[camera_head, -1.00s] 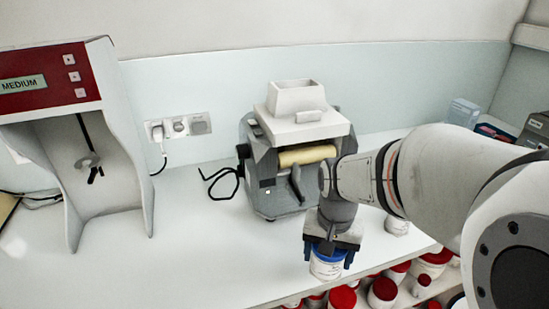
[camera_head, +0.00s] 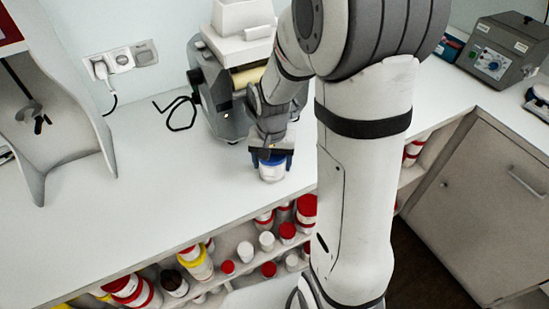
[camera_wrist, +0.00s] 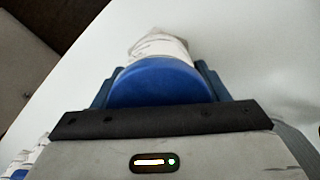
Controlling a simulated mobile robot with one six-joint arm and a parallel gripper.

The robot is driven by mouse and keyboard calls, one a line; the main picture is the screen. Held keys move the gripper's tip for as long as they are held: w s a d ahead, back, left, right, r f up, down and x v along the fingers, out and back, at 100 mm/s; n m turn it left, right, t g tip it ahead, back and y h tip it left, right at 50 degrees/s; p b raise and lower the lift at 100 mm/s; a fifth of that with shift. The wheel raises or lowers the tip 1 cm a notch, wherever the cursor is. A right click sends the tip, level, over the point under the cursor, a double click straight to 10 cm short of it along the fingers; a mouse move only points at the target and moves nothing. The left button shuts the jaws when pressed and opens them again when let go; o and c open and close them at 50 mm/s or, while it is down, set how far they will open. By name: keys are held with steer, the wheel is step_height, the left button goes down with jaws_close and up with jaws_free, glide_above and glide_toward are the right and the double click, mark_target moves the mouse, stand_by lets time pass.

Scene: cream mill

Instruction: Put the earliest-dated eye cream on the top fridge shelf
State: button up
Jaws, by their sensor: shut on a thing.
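My gripper (camera_head: 271,163) is shut on a white jar with a blue lid (camera_head: 271,173), pointing down over the white counter in front of the mill. In the wrist view the blue lid (camera_wrist: 160,82) fills the space between the fingers, and the white body (camera_wrist: 158,45) shows beyond it. The jar's label and date cannot be read. I cannot tell whether its base touches the counter. A grey cabinet with a closed door and bar handle (camera_head: 480,205) stands at right; I cannot tell whether it is the fridge. No fridge shelf is visible.
The mill (camera_head: 232,85) stands behind my gripper. A dispenser frame (camera_head: 60,130) stands at left. The counter (camera_head: 170,195) is clear between them. Open shelves below hold several red-lidded and white-lidded jars (camera_head: 287,231). A grey device (camera_head: 495,55) sits on the right counter.

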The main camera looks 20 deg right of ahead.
steer(key=shift+f, duration=0.2)
steer(key=o, duration=1.2)
steer(key=shift+c, duration=0.2)
steer(key=shift+r, duration=0.15)
